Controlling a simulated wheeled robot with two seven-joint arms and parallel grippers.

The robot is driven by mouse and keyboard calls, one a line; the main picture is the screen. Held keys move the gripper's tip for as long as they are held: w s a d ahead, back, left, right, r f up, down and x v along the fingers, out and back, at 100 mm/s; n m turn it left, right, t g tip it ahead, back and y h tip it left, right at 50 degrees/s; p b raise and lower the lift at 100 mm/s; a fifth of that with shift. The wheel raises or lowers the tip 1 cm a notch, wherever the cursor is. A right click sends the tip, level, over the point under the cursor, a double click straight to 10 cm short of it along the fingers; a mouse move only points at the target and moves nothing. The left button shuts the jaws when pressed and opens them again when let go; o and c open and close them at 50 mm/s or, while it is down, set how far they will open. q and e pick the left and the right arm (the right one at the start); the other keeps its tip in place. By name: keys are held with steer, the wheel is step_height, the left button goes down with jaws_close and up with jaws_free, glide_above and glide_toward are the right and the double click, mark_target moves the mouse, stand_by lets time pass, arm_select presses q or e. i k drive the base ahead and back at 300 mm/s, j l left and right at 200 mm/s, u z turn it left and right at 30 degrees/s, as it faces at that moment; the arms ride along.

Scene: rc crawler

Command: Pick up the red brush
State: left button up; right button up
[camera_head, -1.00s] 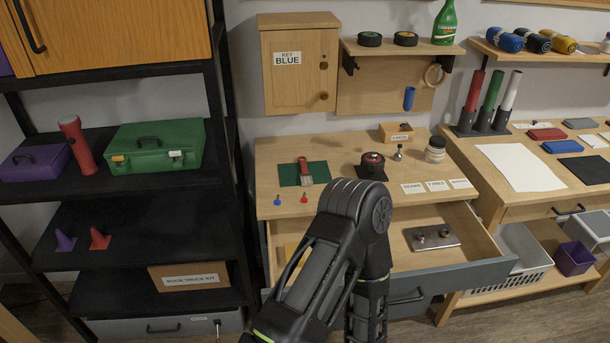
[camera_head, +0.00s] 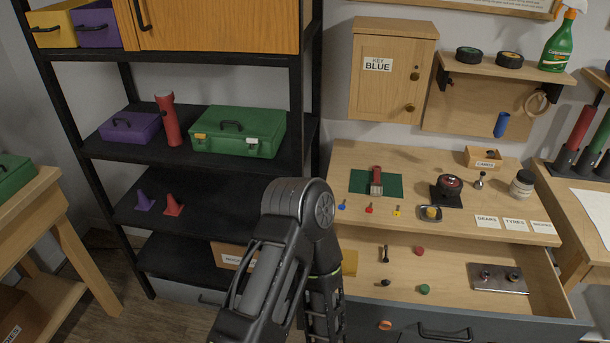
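The red brush (camera_head: 376,175) lies on a green mat (camera_head: 395,186) on the wooden workbench, near its left back part. Its red handle points away and its pale bristle end points toward me. Nothing touches it from above. A dark arm of mine rises from the bottom middle of the view, its elbow left of the bench. Neither of my grippers is in view.
Small coloured parts lie along the bench front, near a black round item (camera_head: 449,185). The drawer (camera_head: 450,262) below is open and holds small parts and a metal plate (camera_head: 497,278). A black shelf with a green case (camera_head: 238,131) stands to the left.

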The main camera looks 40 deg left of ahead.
mark_target(376, 188)
steer(key=l+u, duration=0.1)
steer(key=u, duration=0.35)
steer(key=i+l+u, duration=0.1)
steer(key=u, duration=0.35)
